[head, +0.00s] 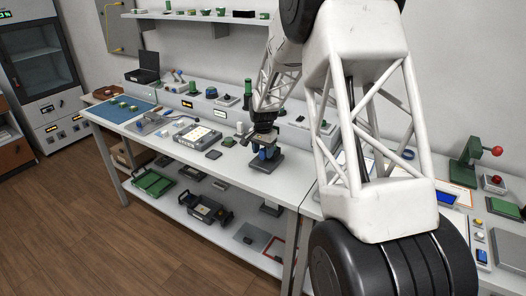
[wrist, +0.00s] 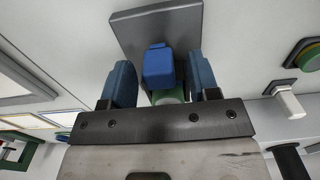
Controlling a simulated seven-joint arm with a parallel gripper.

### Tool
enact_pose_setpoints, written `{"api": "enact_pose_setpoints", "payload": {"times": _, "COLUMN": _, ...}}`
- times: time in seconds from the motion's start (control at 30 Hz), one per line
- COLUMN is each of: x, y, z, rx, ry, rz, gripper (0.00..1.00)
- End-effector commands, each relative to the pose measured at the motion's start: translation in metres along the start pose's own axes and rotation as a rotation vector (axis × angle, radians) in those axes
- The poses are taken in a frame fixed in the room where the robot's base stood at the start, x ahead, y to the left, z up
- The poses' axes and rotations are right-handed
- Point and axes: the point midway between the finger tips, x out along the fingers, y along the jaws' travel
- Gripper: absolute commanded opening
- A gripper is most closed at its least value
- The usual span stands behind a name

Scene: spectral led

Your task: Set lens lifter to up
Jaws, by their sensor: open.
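In the wrist view my gripper (wrist: 160,82) is open, with one blue finger on each side of a blue block-shaped part (wrist: 158,68). Gaps show between the part and both fingers. The part stands over a grey plate (wrist: 155,25), with a pale green piece (wrist: 168,97) just below it in the picture. This may be the lens lifter; I see no label. In the head view my gripper (head: 264,151) points down over a grey base (head: 266,163) on the white bench. The arm and fingers hide most of the device there.
A white bench (head: 222,160) runs across the head view. A flat panel device (head: 197,137) and a small dark pad (head: 213,155) lie left of my gripper. A green press (head: 468,165) with a red knob stands far right. In the wrist view a white-handled switch (wrist: 289,102) is at right.

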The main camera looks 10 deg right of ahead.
Motion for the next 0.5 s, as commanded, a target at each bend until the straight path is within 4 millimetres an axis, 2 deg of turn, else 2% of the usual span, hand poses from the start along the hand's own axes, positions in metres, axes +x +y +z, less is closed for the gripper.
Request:
{"api": "enact_pose_setpoints", "payload": {"times": 0.27, "x": -0.022, "y": 0.000, "z": 0.000, "rx": 0.000, "ry": 0.002, "rz": -0.002, "gripper": 0.55}}
{"api": "enact_pose_setpoints", "payload": {"times": 0.5, "x": -0.053, "y": 0.000, "z": 0.000, "rx": 0.000, "ry": 0.002, "rz": -0.001, "gripper": 0.55}}
